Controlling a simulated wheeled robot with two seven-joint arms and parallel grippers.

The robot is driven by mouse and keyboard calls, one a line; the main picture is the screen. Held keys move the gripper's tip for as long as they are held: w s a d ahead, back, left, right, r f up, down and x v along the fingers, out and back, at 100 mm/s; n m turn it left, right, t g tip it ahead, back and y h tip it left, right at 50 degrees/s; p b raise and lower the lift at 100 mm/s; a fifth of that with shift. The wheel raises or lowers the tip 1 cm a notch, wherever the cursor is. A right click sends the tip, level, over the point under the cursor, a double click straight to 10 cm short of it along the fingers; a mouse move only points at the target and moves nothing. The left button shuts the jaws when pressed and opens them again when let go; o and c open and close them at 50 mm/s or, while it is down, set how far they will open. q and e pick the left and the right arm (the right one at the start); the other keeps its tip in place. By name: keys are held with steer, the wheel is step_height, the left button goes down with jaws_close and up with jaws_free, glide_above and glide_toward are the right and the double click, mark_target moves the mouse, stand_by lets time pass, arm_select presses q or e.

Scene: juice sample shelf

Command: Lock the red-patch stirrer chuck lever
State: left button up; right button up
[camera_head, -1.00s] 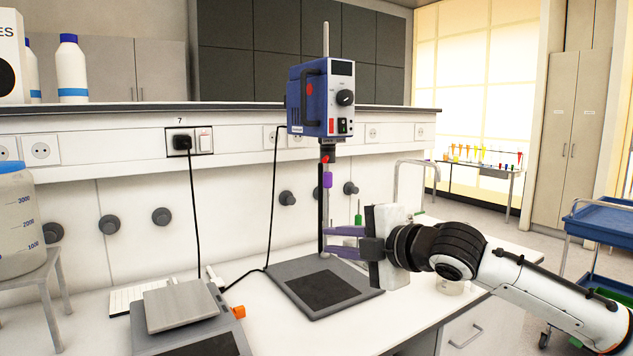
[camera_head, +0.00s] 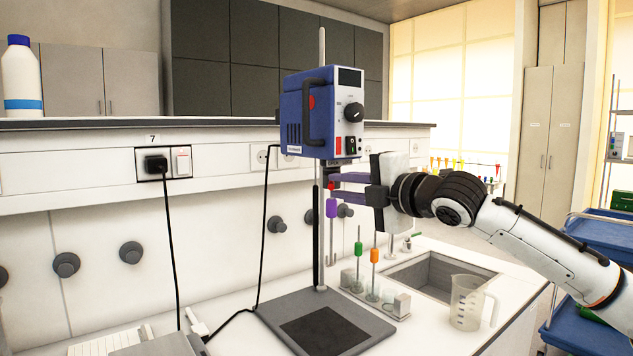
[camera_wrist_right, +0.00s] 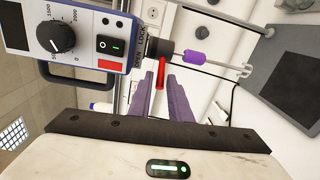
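The blue overhead stirrer (camera_head: 322,112) with a red patch stands on its stand above the bench. Its dark chuck (camera_wrist_right: 160,47) is below the body, with an OPEN/LOCK label beside it in the wrist view. The red chuck lever (camera_wrist_right: 161,73) points toward my right gripper (camera_wrist_right: 161,88). The two purple fingers are apart, one on either side of the lever's end; contact cannot be told. In the head view my right gripper (camera_head: 335,187) is at the lever's height, just right of the stand rod. A purple-sleeved stirring shaft (camera_head: 331,207) hangs below. My left gripper is out of view.
The stand's grey base plate (camera_head: 322,325) lies on the bench. A rack with green (camera_head: 358,248) and orange (camera_head: 374,255) stirrers, a clear beaker (camera_head: 467,302) and a sink (camera_head: 432,272) are to the right. A black cable (camera_head: 266,230) hangs left of the stand.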

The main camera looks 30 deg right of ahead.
steer(key=w+p, duration=0.1)
steer(key=w, duration=0.6)
steer(key=shift+w+a+f, duration=0.25)
steer(key=shift+a+f, duration=0.05)
jaws_close()
